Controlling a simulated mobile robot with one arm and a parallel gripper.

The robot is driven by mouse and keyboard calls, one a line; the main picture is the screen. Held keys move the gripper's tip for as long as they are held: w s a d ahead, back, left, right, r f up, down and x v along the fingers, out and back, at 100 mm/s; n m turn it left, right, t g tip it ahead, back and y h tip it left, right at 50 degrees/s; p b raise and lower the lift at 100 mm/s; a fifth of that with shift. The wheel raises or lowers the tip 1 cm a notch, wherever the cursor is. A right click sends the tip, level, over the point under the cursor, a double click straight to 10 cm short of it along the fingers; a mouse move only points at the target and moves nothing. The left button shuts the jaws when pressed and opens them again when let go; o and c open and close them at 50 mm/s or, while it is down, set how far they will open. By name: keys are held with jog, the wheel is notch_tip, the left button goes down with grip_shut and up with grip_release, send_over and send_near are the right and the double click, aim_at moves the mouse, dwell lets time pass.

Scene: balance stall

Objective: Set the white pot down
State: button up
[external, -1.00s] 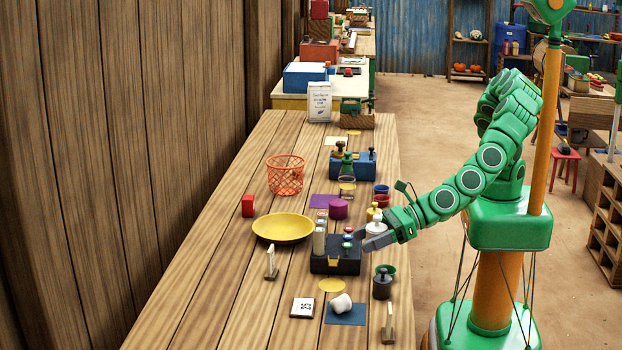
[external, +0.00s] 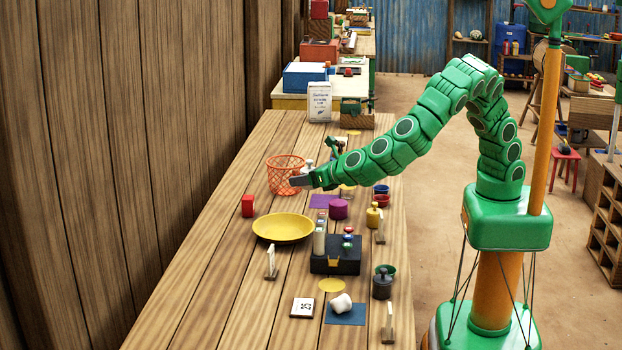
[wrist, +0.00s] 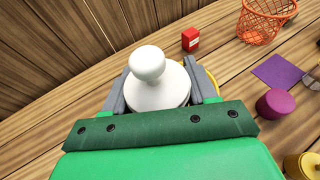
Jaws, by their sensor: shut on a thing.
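The white pot (wrist: 160,88), with a round knob on top, is between the two grey fingers of my gripper (wrist: 157,68) in the wrist view. The fingers are shut on it. In the external view my gripper (external: 300,181) is raised over the table, in front of the orange basket in the picture. Only a small pale part of the pot (external: 309,166) shows there above the fingers. A yellow dish (external: 283,228) lies below the gripper in the external view. In the wrist view its yellow rim (wrist: 212,78) shows just past the right finger. The pot's base is hidden.
A red block (external: 248,206) stands left of the gripper, and the orange wire basket (external: 284,180) is behind it. A purple mat (external: 321,201) and purple cylinder (external: 338,210) lie to the right. A black weight box (external: 335,267) stands nearer. The table's left front is clear.

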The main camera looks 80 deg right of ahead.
jog(key=s+d+f+m+g+h, duration=0.1)
jog(key=d+m+g+h, duration=0.25)
jog(key=d, duration=1.15)
jog(key=s+d+f+m+g+h, duration=0.1)
jog(key=d+m+g+h, duration=0.25)
jog(key=d, duration=1.05)
jog(key=m, duration=0.1)
send_over(280, 206)
jog(key=s, duration=0.1)
jog(key=shift+y, duration=0.3)
jog(key=f, duration=1.3)
jog(key=shift+d+f, duration=0.2)
jog(key=shift+w+f, duration=0.5)
jog(key=shift+f, duration=0.15)
jog(key=shift+w+f, duration=0.1)
jog(key=shift+f, duration=1.5)
